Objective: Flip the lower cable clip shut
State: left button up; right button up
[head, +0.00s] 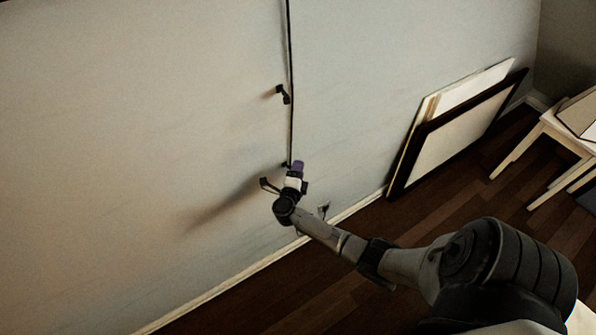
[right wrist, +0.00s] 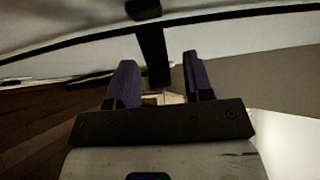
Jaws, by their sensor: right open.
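A thin black cable (head: 290,60) runs down the pale wall. The lower cable clip (head: 285,165) is a small dark piece on the wall by the cable, partly hidden by my right gripper (head: 298,166). I cannot tell how far its flap stands open. The right gripper, with purple fingers, is close to it. In the right wrist view the right gripper (right wrist: 158,62) is open, nothing visibly held. A dark upright strip (right wrist: 152,55) shows between the fingers, below the cable (right wrist: 230,20); I cannot tell whether it is the clip. My left gripper is not in view.
An upper cable clip (head: 283,94) sits on the wall above. Framed boards (head: 460,135) lean on the wall to the right, near a white stool (head: 545,130). A small dark item (head: 323,209) is low on the wall. The wall left of the cable is bare.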

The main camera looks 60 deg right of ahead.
jog(key=shift+c, duration=0.4)
grip_shut()
